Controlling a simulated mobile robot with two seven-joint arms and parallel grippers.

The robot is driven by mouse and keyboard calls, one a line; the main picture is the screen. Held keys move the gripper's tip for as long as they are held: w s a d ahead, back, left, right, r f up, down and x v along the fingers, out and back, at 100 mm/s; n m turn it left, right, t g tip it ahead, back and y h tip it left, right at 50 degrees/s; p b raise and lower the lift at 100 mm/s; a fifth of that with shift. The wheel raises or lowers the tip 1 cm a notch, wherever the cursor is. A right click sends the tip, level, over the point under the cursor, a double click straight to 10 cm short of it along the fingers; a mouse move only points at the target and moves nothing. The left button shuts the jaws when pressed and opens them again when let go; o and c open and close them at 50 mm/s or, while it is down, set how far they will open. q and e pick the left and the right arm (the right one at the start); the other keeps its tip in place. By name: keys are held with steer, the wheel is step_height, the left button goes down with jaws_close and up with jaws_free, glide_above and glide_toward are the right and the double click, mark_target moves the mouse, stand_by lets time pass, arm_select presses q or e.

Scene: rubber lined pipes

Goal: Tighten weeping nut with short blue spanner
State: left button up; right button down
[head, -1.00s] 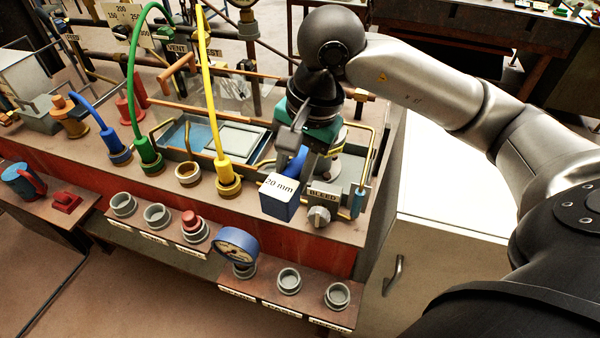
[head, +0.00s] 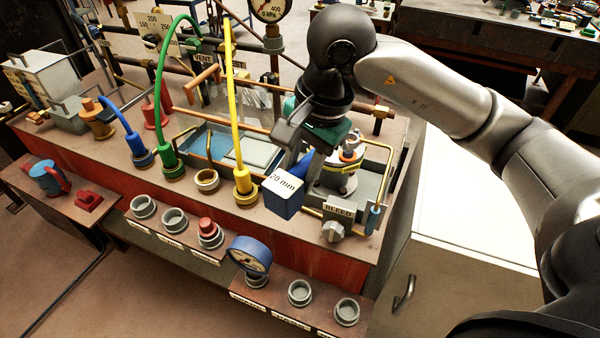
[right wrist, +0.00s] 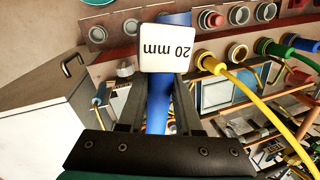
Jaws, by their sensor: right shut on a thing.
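The short blue spanner (head: 284,205) has a white end face marked "20 mm". My right gripper (head: 302,158) is shut on it and holds it above the tray at the bench's right front, left of the BLEED knob. In the right wrist view the blue spanner (right wrist: 158,105) lies between the two fingers (right wrist: 158,90), its labelled block beyond the tips. A copper-coloured nut (head: 381,111) sits on the copper pipe behind the gripper. I cannot tell which nut weeps. My left gripper is not in view.
Green (head: 139,100) and yellow (head: 234,110) hoses arch left of the gripper. A flanged metal fitting (head: 336,178) and the BLEED knob (head: 333,231) are close on the right. A blue gauge (head: 250,254) and several grey cups line the front shelf. A tall gauge (head: 271,10) stands behind.

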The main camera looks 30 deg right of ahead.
steer(key=shift+r+p, duration=2.05)
steer(key=shift+r, duration=1.75)
steer(key=shift+f, duration=0.15)
